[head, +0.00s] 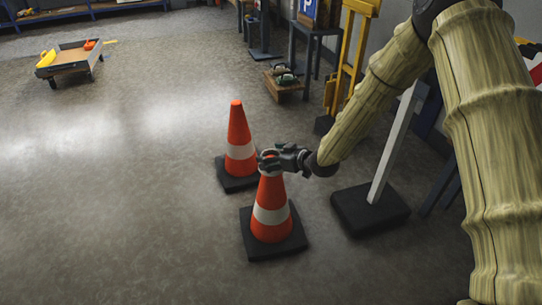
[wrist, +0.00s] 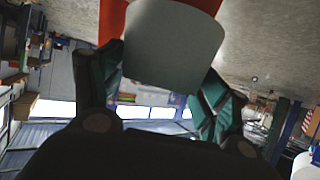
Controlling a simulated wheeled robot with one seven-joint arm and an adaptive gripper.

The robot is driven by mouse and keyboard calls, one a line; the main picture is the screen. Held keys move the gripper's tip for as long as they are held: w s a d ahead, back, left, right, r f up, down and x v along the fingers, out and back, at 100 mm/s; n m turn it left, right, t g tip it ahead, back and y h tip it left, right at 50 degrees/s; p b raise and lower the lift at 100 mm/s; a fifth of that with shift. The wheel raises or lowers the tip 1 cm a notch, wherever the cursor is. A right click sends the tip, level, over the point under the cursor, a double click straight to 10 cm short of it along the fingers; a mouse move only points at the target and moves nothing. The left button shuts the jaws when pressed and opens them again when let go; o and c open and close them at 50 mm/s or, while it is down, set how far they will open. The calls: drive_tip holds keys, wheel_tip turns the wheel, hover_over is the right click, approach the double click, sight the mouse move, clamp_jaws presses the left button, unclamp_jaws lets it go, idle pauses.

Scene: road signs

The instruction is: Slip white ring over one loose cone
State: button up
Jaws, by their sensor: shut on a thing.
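The near orange cone (head: 268,227) stands upright on a black square base, with a white band round its middle. A second orange cone (head: 239,128) with a white band stands just behind it and to the left. My gripper (head: 270,161) is at the top of the near cone, reaching in from the right. It is shut on the white ring (wrist: 175,45), whose pale curved wall fills the space between the fingers in the wrist view. Orange shows behind the ring there. The near cone's tip is hidden, so how far the ring encircles it cannot be told.
A white post on a black base (head: 370,208) leans close on the right. A low cart (head: 70,62) with yellow and orange items stands far left. A small wooden crate (head: 284,88) and a yellow stand (head: 350,60) are behind. The floor at left is clear.

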drive_tip(key=shift+f+b, duration=0.45)
drive_tip(key=shift+f, duration=1.65)
drive_tip(key=o, duration=1)
wheel_tip(320, 180, up, 15)
drive_tip(key=p, duration=1.1)
drive_tip(key=shift+p, duration=0.35)
